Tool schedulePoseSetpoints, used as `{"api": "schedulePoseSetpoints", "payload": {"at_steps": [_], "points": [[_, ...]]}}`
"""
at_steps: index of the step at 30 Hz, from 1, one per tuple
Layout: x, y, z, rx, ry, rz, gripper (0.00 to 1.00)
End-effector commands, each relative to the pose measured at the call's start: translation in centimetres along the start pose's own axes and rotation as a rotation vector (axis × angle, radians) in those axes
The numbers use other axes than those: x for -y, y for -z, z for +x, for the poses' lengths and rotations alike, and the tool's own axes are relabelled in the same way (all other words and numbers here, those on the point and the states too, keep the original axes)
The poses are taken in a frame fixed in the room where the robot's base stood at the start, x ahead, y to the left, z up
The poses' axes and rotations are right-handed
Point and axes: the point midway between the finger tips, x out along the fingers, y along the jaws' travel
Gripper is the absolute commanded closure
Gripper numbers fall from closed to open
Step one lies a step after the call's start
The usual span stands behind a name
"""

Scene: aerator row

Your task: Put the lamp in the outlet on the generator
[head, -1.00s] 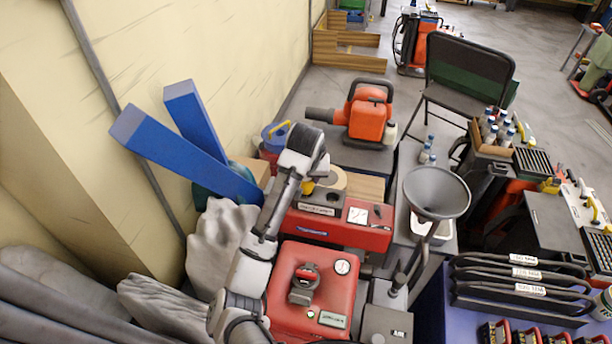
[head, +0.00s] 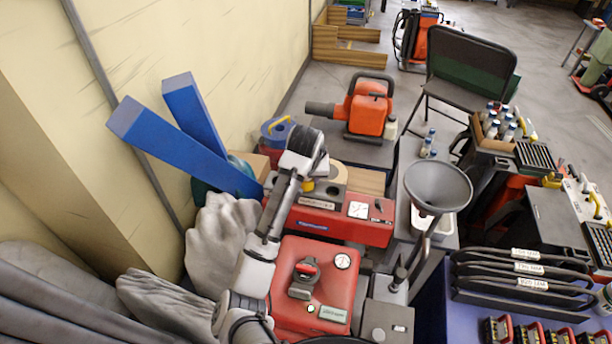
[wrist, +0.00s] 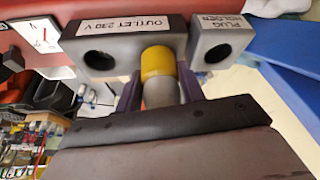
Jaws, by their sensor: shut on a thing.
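The generator (head: 375,231) is a red box with a dial, a little right of centre in the head view. In the wrist view, its dark box labelled "OUTLET 230 V" (wrist: 125,28) has a round dark socket (wrist: 100,60) at left. A grey "PLUG HOLDER" block (wrist: 216,40), with its own hole, is at right. My gripper (wrist: 160,88) is shut on a yellow-and-grey cylindrical piece (wrist: 157,62), seemingly the lamp's plug. This piece is to the right of the outlet socket, near the gap between the two blocks. Contact with them cannot be told.
Blue beams (head: 165,145) lean by the wall at left. An orange machine (head: 368,108) stands behind. Clear floor (head: 345,84) lies farther back.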

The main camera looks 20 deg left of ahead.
Motion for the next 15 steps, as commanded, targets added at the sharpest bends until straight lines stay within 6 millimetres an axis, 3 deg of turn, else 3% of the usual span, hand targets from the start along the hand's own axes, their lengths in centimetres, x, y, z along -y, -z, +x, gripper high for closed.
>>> {"api": "schedulePoseSetpoints", "payload": {"at_steps": [1, 2, 7, 15], "points": [[-0.01, -0.05, 0.14, 0.0, 0.0, 0.0, 0.85], [0.0, -0.02, 0.08, -0.001, 0.0, 0.0, 0.59], [0.01, -0.01, 0.06, 0.0, 0.0, 0.0, 0.37], [0.01, -0.02, 0.02, 0.0, 0.0, -0.001, 0.36]]}}
